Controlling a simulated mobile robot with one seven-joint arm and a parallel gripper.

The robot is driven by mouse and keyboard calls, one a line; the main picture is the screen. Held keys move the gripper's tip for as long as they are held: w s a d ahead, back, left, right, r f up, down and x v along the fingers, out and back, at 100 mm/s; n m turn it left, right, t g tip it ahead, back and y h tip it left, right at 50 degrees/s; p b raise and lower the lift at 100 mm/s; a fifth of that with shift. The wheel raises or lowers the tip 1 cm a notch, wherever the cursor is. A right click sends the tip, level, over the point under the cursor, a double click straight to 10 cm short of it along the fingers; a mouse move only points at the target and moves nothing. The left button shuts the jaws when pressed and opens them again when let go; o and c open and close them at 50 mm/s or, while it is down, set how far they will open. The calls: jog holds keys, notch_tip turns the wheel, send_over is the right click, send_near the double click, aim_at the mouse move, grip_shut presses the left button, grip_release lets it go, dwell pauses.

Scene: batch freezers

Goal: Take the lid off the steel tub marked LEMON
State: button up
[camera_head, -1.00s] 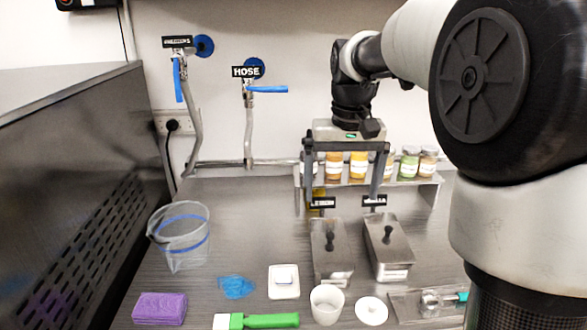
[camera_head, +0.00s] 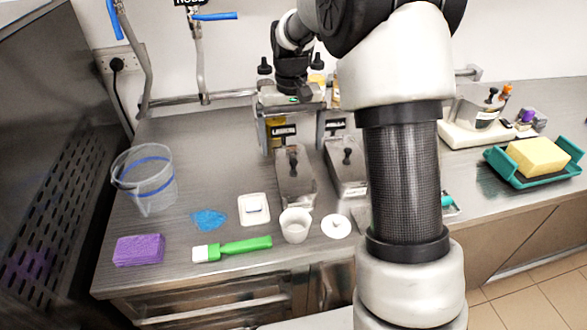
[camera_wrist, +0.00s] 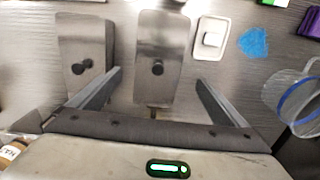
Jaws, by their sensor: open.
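The steel tub marked LEMON (camera_head: 296,199) is the left of two lidded tubs on the counter, behind the white cup. Its small dark sign (camera_head: 284,130) stands at its back end and is blurred. Its steel lid (camera_wrist: 163,35) is on, with a black knob (camera_wrist: 157,67). My gripper (camera_head: 293,149) is open and empty, pointing down above the tub's back part. In the wrist view its fingers (camera_wrist: 158,77) appear either side of the knob, apart from it; the height gap is hard to judge.
A second lidded tub (camera_head: 346,166) stands close on the right. A clear bucket (camera_head: 146,182) is left. My arm hides part of the counter.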

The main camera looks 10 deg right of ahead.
aim_at(294, 161)
jog(key=f, duration=0.5)
jog(key=shift+s+d+f, duration=0.15)
jog(key=shift+d+f, duration=0.1)
jog(key=shift+f, duration=0.1)
jog(key=c, duration=1.1)
